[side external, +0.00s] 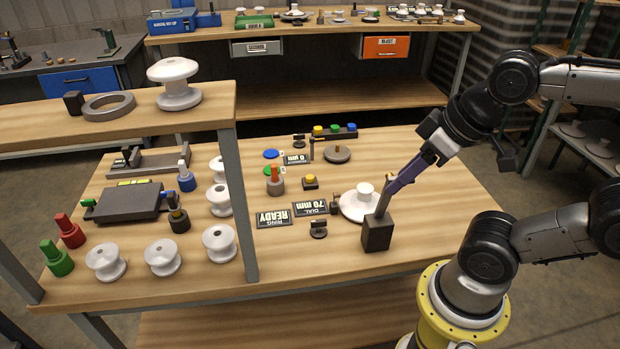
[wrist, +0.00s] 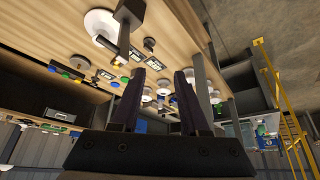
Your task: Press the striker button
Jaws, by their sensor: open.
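No label marks the striker button. A yellow button on a small black base (side external: 310,182) sits mid-table, behind the dial and ring signs. A row of yellow, green and blue buttons on a dark bar (side external: 335,132) is at the table's back. My gripper (side external: 388,203) is above the table's right side, angled down, near a dark block (side external: 377,234); I cannot tell whether they touch. In the wrist view my gripper (wrist: 159,80) shows two dark fingers apart with nothing held between them. The white disc insulator (side external: 358,206) stands just left of the gripper; it also shows in the wrist view (wrist: 98,22).
The dial sign (side external: 310,208) and ring sign (side external: 273,218) lie left of the disc. A small dark stand (side external: 318,229) is in front of them. White insulators (side external: 219,243) and a shelf post (side external: 238,205) are farther left.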

